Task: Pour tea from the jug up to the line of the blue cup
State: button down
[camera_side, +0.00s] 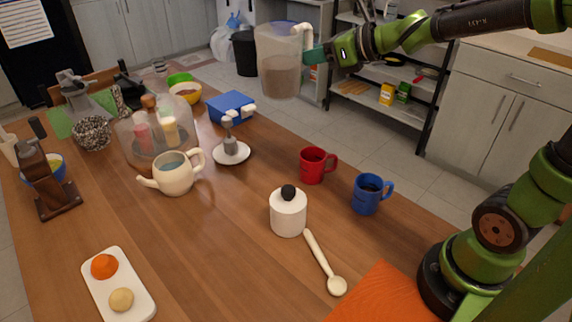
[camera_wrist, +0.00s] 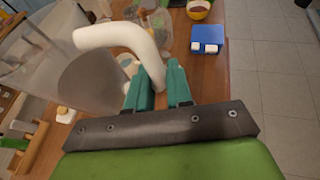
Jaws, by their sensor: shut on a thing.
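A clear jug (camera_side: 279,66) with brownish tea in its lower half hangs upright in the air, high above the table. My gripper (camera_side: 308,55) is shut on the jug's white handle at its right side. In the wrist view the teal fingers of my gripper (camera_wrist: 158,82) meet the lower end of the pale handle, and the jug (camera_wrist: 92,78) fills the left side. The blue cup (camera_side: 366,194) stands upright on the table at the right, apart from the jug and well below it. Dark contents show inside the cup. Its line cannot be made out.
A red mug (camera_side: 313,165) stands just left of the blue cup. A white sugar pot (camera_side: 288,213) and a pale spoon (camera_side: 322,260) are in front. A teapot (camera_side: 174,173), a glass dome (camera_side: 148,132) and a blue box (camera_side: 230,107) are farther left. The front middle of the table is clear.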

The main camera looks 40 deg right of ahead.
jog(key=w+f+n+g+y, duration=0.6)
jog(key=w+n+g+y, duration=0.1)
jog(key=w+n+y, duration=0.1)
jog(key=d+f+n+g, duration=0.3)
jog(key=d+f, duration=0.1)
jog(key=f, duration=0.2)
jog(key=s+d+f+n+g+y, duration=0.1)
jog(key=d+f+n+g, duration=0.2)
jog(key=d+f, duration=0.2)
notch_tip(320, 180, down, 2)
jog(key=shift+f+g+y, duration=0.1)
jog(key=shift+g+y, duration=0.2)
jog(key=shift+g, duration=0.1)
jog(key=shift+s, duration=0.15)
jog(key=s+r+n+t+h, duration=0.1)
jog(key=s+r+n+t, duration=0.3)
jog(key=r+n, duration=0.1)
jog(key=shift+s+a, duration=0.35)
